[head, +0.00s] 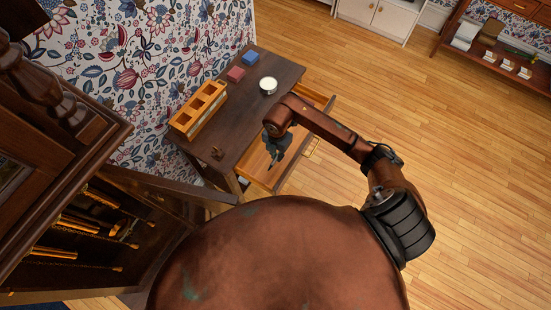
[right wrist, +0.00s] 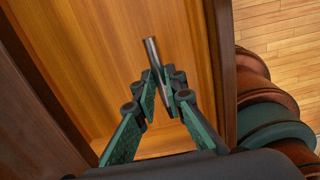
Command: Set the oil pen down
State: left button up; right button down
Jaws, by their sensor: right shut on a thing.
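My right gripper (head: 272,160) hangs over the open drawer (head: 256,166) of the dark desk. In the right wrist view the right gripper (right wrist: 166,92) is shut on the oil pen (right wrist: 152,52), a slim grey metallic rod. The pen's upper part sticks out beyond the fingertips, in front of the drawer's orange wooden floor (right wrist: 100,40). I cannot tell whether the pen touches the floor. In the head view the pen is too small to make out clearly. My left gripper is not in view.
The desk top (head: 236,122) bears a wooden rack (head: 199,108) with compartments, a red block (head: 236,74), a blue block (head: 250,58), a round white-topped container (head: 268,85) and a small brown item (head: 217,152). A tall clock case (head: 85,235) stands open at the left.

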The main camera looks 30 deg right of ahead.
aim_at(276, 157)
jog(key=shift+w+a+f+b, duration=0.1)
jog(key=shift+a+f+b, duration=0.05)
jog(key=shift+f, duration=0.75)
jog(key=shift+a+f+b, duration=0.1)
jog(key=shift+f+b, duration=0.05)
jog(key=shift+f, duration=0.75)
jog(key=shift+f, duration=0.1)
jog(key=c, duration=2)
grip_release()
notch_tip(276, 157, up, 12)
jog(key=shift+r+p, duration=0.15)
jog(key=shift+p, duration=0.8)
